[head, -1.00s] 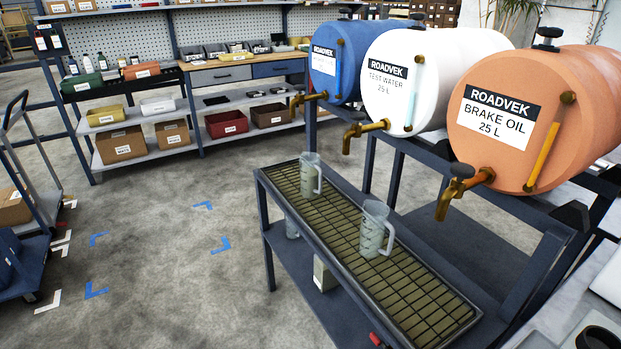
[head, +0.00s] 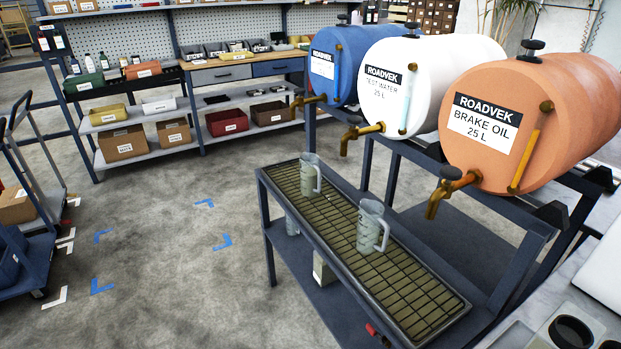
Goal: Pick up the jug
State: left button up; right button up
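Two translucent grey-green jugs with handles stand upright on the gridded drip tray (head: 420,301). The nearer jug (head: 368,228) is near the tray's middle, with its handle to the right. The farther jug (head: 309,175) is toward the tray's far end. Another clear vessel (head: 291,222) is partly hidden below the tray's left edge. Neither of my grippers shows in the head view.
Blue, white and orange drums (head: 530,120) with brass taps lie on a dark rack behind the tray. The orange drum's tap (head: 448,190) juts toward the tray. Shelving (head: 190,130) stands at the back left and a trolley (head: 30,225) at the far left. The floor between is clear.

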aim_at(310, 175)
jog(key=i+j+z, duration=0.3)
jog(key=j, duration=0.35)
jog(key=i+j+z, duration=0.15)
jog(key=i+j, duration=0.15)
jog(key=i+j+z, duration=0.1)
jog(key=j, duration=0.4)
jog(key=i+j+z, duration=0.15)
jog(key=j, duration=0.25)
jog(key=i+j+z, duration=0.15)
jog(key=j, duration=0.25)
jog(key=i, duration=0.05)
